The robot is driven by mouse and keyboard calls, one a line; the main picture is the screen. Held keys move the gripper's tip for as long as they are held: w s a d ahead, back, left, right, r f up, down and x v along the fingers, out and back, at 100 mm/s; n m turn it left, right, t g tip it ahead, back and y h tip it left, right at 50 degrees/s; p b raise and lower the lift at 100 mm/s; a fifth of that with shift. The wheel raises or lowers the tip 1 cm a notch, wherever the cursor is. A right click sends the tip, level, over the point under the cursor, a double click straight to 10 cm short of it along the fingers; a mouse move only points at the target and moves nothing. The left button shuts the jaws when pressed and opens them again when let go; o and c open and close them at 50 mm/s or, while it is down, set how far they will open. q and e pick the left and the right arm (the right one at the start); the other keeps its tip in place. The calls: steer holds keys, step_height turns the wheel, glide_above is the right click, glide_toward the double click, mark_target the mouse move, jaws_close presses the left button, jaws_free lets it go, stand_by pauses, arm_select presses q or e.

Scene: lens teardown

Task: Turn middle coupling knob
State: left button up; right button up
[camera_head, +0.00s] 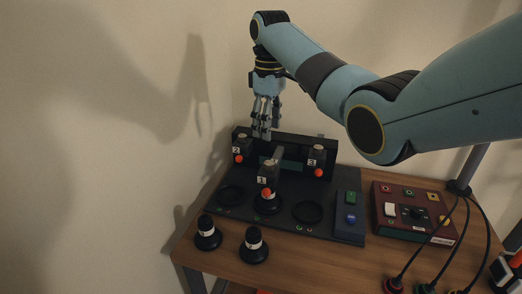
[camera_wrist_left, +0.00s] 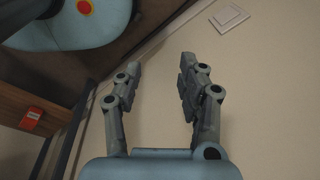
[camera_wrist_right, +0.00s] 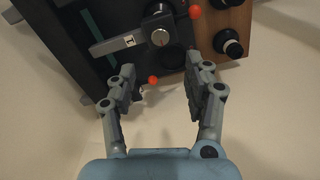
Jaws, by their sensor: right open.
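The middle coupling (camera_head: 268,172), a dark block labelled 1 with a red ball below it, stands at the centre of the black fixture. In the right wrist view the label 1 is on a grey bar (camera_wrist_right: 115,45) beside a round silver knob (camera_wrist_right: 160,37). My right gripper (camera_head: 263,132) is open and empty, above the fixture's back part between couplings 2 and 1. In its wrist view the knob lies beyond the fingertips, not between the fingers. My left gripper (camera_wrist_left: 161,68) is open and empty, facing a bare wall; it is out of the head view.
Coupling 2 (camera_head: 239,151) and coupling 3 (camera_head: 317,157) flank the middle one. Two black knobbed pieces (camera_head: 207,236) (camera_head: 254,248) stand at the table's front left. A dark red control box (camera_head: 399,222) and cables are at right. A wall rises close behind and left.

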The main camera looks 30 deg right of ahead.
glide_above(268, 162)
step_height(268, 162, down, 5)
steer(key=shift+s+f, duration=0.1)
step_height(268, 162, down, 4)
steer(key=shift+f, duration=0.6)
steer(key=c, duration=0.4)
arm_select(q)
steer(key=shift+s+f, duration=0.2)
steer(key=shift+s, duration=0.9)
arm_select(e)
jaws_close()
